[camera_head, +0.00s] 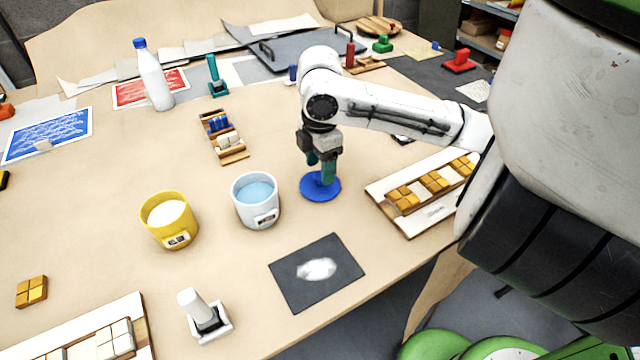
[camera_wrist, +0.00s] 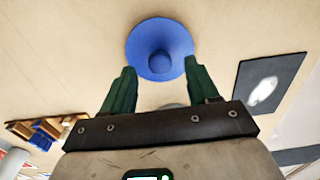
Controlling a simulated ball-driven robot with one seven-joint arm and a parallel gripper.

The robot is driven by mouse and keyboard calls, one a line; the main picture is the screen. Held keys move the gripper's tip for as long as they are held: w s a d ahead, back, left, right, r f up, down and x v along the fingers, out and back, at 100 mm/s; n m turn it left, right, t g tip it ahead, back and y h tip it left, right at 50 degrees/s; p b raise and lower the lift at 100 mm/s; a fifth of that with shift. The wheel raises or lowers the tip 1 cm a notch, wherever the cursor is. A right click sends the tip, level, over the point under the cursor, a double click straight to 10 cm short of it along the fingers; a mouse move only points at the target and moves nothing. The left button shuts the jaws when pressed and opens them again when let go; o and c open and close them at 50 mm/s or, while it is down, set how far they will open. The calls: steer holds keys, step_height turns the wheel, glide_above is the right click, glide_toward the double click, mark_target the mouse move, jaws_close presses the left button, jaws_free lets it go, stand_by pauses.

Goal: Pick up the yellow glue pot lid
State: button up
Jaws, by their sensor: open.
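My gripper (camera_head: 320,172) is open and points down over a round blue lid (camera_head: 320,190) on the table. In the wrist view the blue lid (camera_wrist: 160,35) and its knob lie beyond the two green fingertips (camera_wrist: 159,66), with nothing held between them. I cannot tell whether the fingers touch the lid. A yellow pot (camera_head: 170,222) with white contents stands open to the left. A white pot (camera_head: 255,203) with blue contents stands open between it and the lid. I see no yellow lid in either view.
A dark mat (camera_head: 290,283) with a white patch lies in front of the blue lid. A wooden tile tray (camera_head: 400,215) is to the right. A small rack (camera_head: 232,157) lies behind the pots. A white-handled tool (camera_head: 203,316) stands near the front edge.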

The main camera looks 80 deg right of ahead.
steer(key=shift+f, duration=1.1)
steer(key=c, duration=1.1)
